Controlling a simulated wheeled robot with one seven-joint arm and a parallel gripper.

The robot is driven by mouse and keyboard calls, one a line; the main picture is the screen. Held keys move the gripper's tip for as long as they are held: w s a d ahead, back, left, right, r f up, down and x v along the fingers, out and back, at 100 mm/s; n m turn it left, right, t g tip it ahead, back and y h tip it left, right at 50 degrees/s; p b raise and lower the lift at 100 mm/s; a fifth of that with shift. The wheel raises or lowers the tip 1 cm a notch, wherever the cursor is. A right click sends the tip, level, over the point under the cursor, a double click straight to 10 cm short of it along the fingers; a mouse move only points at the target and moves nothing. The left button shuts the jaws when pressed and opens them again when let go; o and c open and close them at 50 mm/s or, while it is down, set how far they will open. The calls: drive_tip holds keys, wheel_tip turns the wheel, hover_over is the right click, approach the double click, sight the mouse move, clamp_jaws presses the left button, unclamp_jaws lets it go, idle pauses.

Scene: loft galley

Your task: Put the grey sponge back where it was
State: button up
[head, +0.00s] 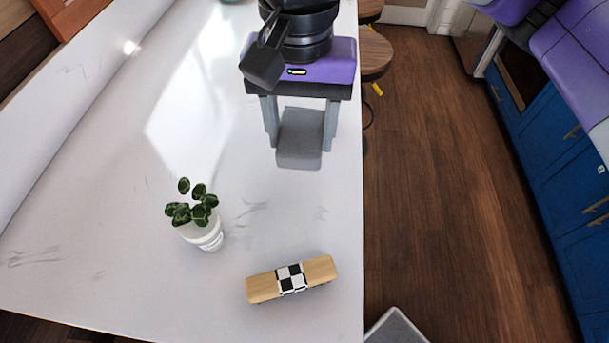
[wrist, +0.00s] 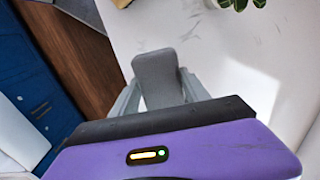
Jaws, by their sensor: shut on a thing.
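The grey sponge (head: 299,140) is held between the two fingers of my gripper (head: 300,133) in the head view. My gripper is shut on it, over the right part of the white counter (head: 100,215). The sponge also shows in the wrist view (wrist: 159,78), between the fingers of my gripper (wrist: 165,95). I cannot tell whether the sponge touches the counter.
A potted plant (head: 204,232) stands on the counter at the lower middle. A wooden block with a checkered band (head: 291,279) lies near the counter's right edge. Round stools (head: 374,54) stand beside that edge.

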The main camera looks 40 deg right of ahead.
sight(301, 194)
wheel_tip(301, 194, down, 13)
drive_tip(key=shift+a+r+p, duration=0.1)
drive_tip(key=shift+p, duration=0.75)
drive_tip(key=shift+f, duration=0.2)
drive_tip(key=o, duration=1.2)
drive_tip(key=shift+r, duration=0.15)
wheel_tip(301, 194, up, 12)
drive_tip(key=b, duration=0.2)
drive_tip(key=shift+b, duration=0.35)
drive_tip(key=shift+s, duration=0.1)
